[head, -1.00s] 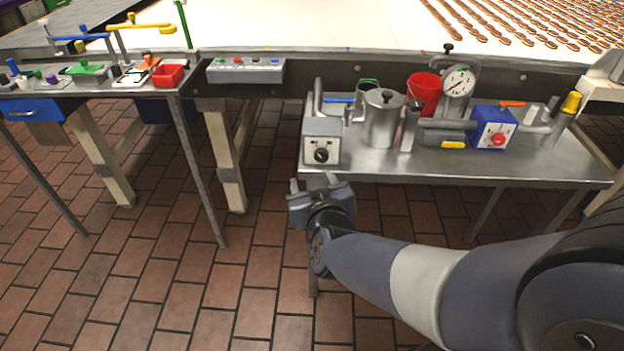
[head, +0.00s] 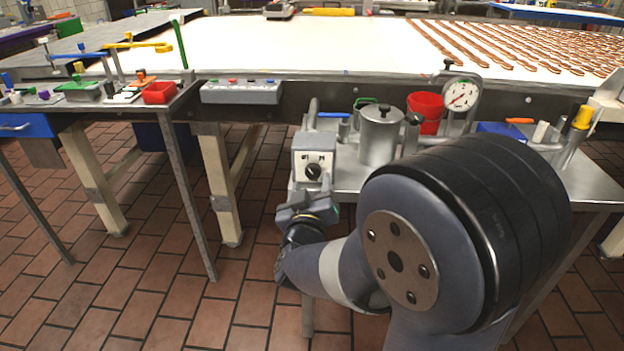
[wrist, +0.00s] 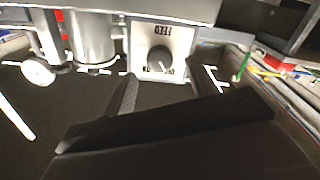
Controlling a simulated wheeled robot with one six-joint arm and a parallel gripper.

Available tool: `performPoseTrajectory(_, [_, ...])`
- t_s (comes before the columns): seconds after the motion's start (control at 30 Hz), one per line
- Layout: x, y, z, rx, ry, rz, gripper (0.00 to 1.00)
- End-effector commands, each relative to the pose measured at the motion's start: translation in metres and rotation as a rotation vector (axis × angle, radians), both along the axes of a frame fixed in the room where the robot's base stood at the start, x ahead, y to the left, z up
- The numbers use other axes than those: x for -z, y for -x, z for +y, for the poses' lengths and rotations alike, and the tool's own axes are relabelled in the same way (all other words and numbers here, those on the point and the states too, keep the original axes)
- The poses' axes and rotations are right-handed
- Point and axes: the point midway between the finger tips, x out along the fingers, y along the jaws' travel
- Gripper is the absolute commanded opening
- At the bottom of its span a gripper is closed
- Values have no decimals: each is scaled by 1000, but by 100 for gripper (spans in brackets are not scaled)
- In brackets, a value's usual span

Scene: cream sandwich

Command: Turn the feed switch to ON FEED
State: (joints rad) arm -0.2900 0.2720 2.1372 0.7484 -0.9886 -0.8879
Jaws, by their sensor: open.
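The feed switch box (head: 300,163) is a grey box with a pale front plate, at the left front corner of the metal side table. Its black round knob (head: 313,172) is on the front. In the wrist view the box (wrist: 146,40) appears upside down with an inverted FEED label, and its knob (wrist: 159,59) has a light pointer mark. The ON position cannot be read. My gripper (head: 312,199) is open and empty, just in front of and below the knob. In the wrist view the knob lies beyond and between my gripper's (wrist: 163,86) fingers, apart from them.
A metal pot (head: 380,137), red bucket (head: 425,108) and dial gauge (head: 460,96) stand on the side table (head: 345,180). A grey button panel (head: 240,92) is on the conveyor's edge.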

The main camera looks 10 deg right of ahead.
Motion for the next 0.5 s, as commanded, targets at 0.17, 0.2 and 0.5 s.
performPoseTrajectory(0.17, [1, -26, -9, 3, -1, -1, 54])
performPoseTrajectory(0.2, [1, -30, -10, 1, -1, 0, 54])
performPoseTrajectory(0.5, [0, -39, -13, 0, -1, 0, 54])
